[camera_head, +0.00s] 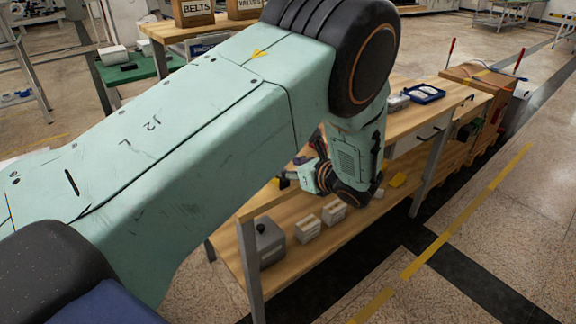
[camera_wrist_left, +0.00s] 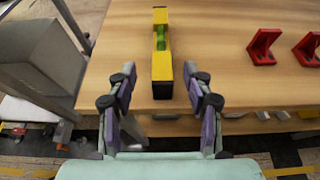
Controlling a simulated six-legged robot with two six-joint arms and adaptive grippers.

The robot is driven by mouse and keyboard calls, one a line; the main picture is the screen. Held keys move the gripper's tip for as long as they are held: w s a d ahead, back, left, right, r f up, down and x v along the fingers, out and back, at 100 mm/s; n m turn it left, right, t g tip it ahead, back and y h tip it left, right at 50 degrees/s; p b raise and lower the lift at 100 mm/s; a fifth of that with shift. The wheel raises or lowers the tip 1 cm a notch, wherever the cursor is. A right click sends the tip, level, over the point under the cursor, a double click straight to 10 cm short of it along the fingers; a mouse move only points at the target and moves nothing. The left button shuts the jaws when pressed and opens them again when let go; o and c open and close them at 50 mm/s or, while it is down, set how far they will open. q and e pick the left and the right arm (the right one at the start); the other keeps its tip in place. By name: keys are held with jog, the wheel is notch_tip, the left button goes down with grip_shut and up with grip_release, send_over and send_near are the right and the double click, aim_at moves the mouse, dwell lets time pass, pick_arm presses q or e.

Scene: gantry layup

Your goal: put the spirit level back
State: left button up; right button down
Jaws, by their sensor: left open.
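The spirit level (camera_wrist_left: 161,55) is a yellow bar with a green vial and dark ends, lying on a wooden surface in the left wrist view. My left gripper (camera_wrist_left: 159,73) is open, with one purple-grey finger on each side of the level's near end. The level is between the fingers in the picture, with a gap on both sides; I cannot tell the height between them. In the head view my left arm hides much of the bench, and the left gripper is small and partly hidden below its wrist. My right gripper is not in view.
Two red angle brackets (camera_wrist_left: 263,46) (camera_wrist_left: 308,49) lie to the right on the wooden surface (camera_wrist_left: 225,70). A grey block (camera_wrist_left: 38,54) is at the left. In the head view, the lower shelf holds a grey box (camera_head: 270,244) and pale blocks (camera_head: 307,229); a blue tray (camera_head: 425,94) sits on top.

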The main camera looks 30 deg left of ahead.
pick_arm(q)
jog(key=shift+s+d+r, duration=0.15)
jog(key=shift+d, duration=0.35)
jog(key=shift+a, duration=0.1)
jog(key=s+d+f+n+g+h, duration=0.2)
jog(key=s+d+f+n+h, duration=0.4)
jog(key=s+f, duration=0.4)
jog(key=s+d+f+n+g+h, duration=0.3)
jog(key=s+d+f+n+h, duration=0.3)
jog(key=s+f, duration=0.4)
jog(key=s+a+n, duration=0.3)
jog(key=s+n, duration=0.7)
jog(key=s, duration=0.8)
jog(key=shift+s+n+h, duration=0.15)
jog(key=shift+n+h, duration=0.15)
jog(key=shift+n, duration=0.1)
